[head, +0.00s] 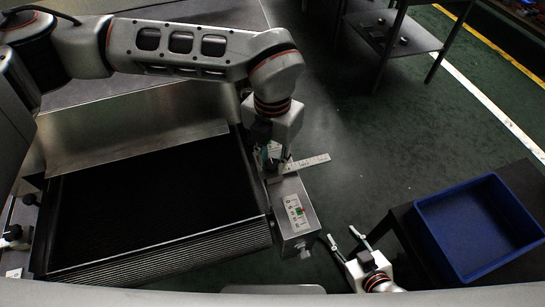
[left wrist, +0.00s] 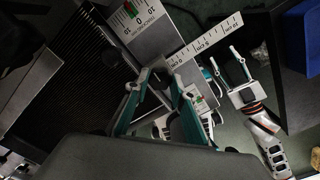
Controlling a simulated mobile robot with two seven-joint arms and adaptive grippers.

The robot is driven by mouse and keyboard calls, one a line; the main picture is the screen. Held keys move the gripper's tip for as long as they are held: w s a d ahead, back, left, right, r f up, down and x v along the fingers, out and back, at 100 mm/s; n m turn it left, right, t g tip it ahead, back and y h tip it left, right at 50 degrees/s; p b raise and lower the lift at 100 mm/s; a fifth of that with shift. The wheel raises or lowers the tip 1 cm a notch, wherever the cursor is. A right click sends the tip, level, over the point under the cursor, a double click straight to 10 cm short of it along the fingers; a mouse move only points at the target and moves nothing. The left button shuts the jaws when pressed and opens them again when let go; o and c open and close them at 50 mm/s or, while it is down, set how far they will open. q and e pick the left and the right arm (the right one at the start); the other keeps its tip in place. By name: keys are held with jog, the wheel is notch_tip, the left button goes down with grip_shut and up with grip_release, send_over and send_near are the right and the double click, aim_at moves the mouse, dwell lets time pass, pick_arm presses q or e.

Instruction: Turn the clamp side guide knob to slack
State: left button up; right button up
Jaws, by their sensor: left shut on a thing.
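My left gripper (head: 268,160) reaches down from above at the right edge of the black belt. In the left wrist view its teal fingers (left wrist: 160,78) are closed in around the clamp side guide knob, which the fingers mostly hide. I cannot tell the knob's turn. A white centimetre scale (head: 305,163) sticks out to the right beside the gripper; it also shows in the left wrist view (left wrist: 207,45). My right gripper (head: 343,235) is open and empty, low and to the right of the grey box; it also shows in the left wrist view (left wrist: 225,55).
The grey box (head: 288,188) with a marked label and a green-and-red indicator stands beside the black belt (head: 150,205). Black knobs (head: 29,199) sit at the belt's left side. A blue bin (head: 440,228) stands on a dark table at right. The green floor between is clear.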

aim_at(272, 164)
pick_arm(q)
jog(key=shift+n, duration=0.4)
jog(key=o, duration=1.1)
notch_tip(272, 164, up, 12)
dwell(0.6)
